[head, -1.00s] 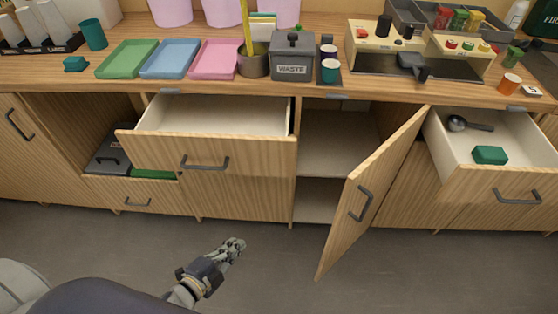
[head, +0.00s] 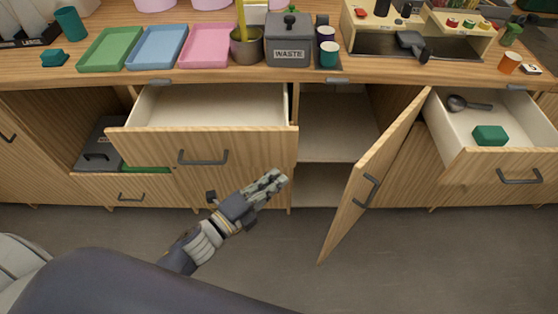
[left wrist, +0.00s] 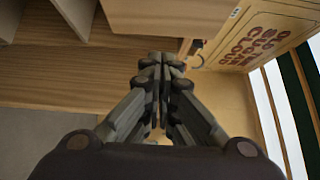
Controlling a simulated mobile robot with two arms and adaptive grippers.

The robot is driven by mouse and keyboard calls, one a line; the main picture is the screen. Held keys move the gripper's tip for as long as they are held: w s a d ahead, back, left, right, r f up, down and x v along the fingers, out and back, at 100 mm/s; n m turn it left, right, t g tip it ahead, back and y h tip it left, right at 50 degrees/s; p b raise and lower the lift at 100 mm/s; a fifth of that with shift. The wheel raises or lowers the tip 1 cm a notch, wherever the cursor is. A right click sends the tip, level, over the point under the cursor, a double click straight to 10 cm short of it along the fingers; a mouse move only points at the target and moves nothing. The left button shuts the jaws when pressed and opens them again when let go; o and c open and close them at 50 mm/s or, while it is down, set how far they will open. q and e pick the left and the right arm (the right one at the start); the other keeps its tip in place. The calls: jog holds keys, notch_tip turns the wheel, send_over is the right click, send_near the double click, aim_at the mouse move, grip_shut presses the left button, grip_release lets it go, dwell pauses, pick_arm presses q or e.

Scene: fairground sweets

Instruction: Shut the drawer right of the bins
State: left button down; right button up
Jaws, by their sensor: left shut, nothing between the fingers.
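An open wooden drawer (head: 240,153) with a pale, empty-looking inside and a dark handle (head: 203,157) stands out below the counter, left of centre. To its left, an open compartment holds a grey lidded bin (head: 98,150) and something green beside it. A second open drawer (head: 480,165) at the far right holds a metal scoop (head: 465,104) and a green block (head: 490,135). My left gripper (head: 276,182) is shut and empty, low at the right end of the left drawer's front. It also shows shut in the left wrist view (left wrist: 160,70). My right gripper is not in view.
A cabinet door (head: 372,180) stands open between the two drawers, angled out over the floor. The counter above carries trays, a grey waste box (head: 290,45) and cups. The grey floor (head: 260,240) in front is clear.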

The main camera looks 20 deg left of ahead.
pick_arm(q)
jog(key=shift+w+a+p, duration=0.15)
jog(key=shift+w+p, duration=0.2)
jog(key=shift+w, duration=2.35)
